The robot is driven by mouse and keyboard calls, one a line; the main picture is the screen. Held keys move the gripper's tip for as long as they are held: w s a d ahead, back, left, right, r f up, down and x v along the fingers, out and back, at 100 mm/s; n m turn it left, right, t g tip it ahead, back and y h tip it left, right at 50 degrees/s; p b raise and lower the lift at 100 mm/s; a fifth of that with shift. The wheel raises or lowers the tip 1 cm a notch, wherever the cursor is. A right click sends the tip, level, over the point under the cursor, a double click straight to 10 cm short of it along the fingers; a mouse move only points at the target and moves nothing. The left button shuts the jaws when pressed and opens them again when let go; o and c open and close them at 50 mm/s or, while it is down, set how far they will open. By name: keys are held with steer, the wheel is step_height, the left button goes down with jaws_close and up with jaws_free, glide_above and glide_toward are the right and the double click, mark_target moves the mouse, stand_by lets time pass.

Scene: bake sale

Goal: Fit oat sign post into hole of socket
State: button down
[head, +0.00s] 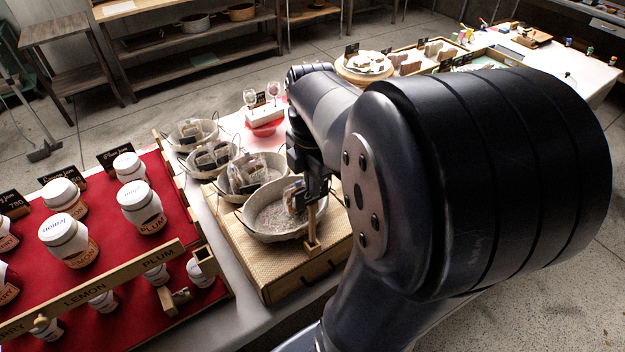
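My gripper (312,183) points down over the near basket, partly hidden by my arm. A thin light-wood post (312,221), apparently the oat sign post, stands upright just below my gripper's dark end. The post's lower end meets a small wooden socket (312,247) on the woven stand, at the near basket's front rim. I cannot tell whether the post is inside the hole or just above it.
Left is a red jam display with jars (143,206) and a wooden label rail (95,292). A cake stand (364,68) is beyond my arm.

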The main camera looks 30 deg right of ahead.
mark_target(312, 201)
steer(key=shift+f+b, duration=1.7)
steer(key=shift+f, duration=0.65)
steer(key=c, duration=1.6)
jaws_free()
steer(key=shift+o, duration=0.2)
step_height(312, 201, up, 11)
steer(key=shift+f, duration=0.1)
step_height(312, 201, down, 11)
steer(key=shift+r, duration=0.1)
steer(key=shift+r+p, duration=0.45)
steer(key=shift+r, duration=0.1)
